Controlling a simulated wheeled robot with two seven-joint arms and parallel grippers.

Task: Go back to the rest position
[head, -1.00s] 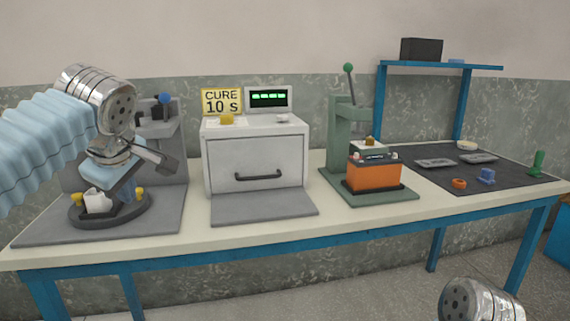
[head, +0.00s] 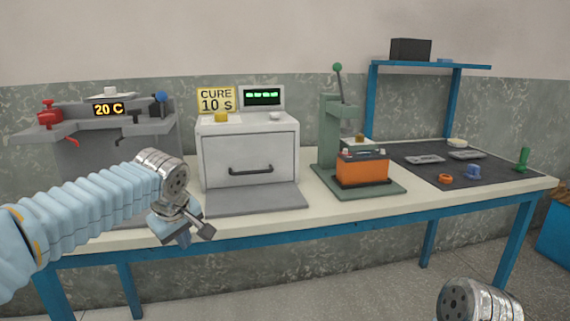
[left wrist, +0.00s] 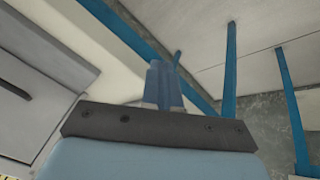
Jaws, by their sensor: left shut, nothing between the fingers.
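My left gripper (head: 184,238) is in front of the table's front edge, left of the middle of the head view. Its blue fingers are together with nothing between them, and they also show in the left wrist view (left wrist: 163,84). My right arm's metal wrist (head: 478,301) shows at the bottom right of the head view. Its gripper fingers are out of the picture.
The table (head: 330,215) bears a grey station with a 20 C display (head: 109,109), a white oven (head: 250,155), a green press (head: 335,130) with an orange battery (head: 362,170), and a dark mat (head: 480,172) with small parts. Floor in front is clear.

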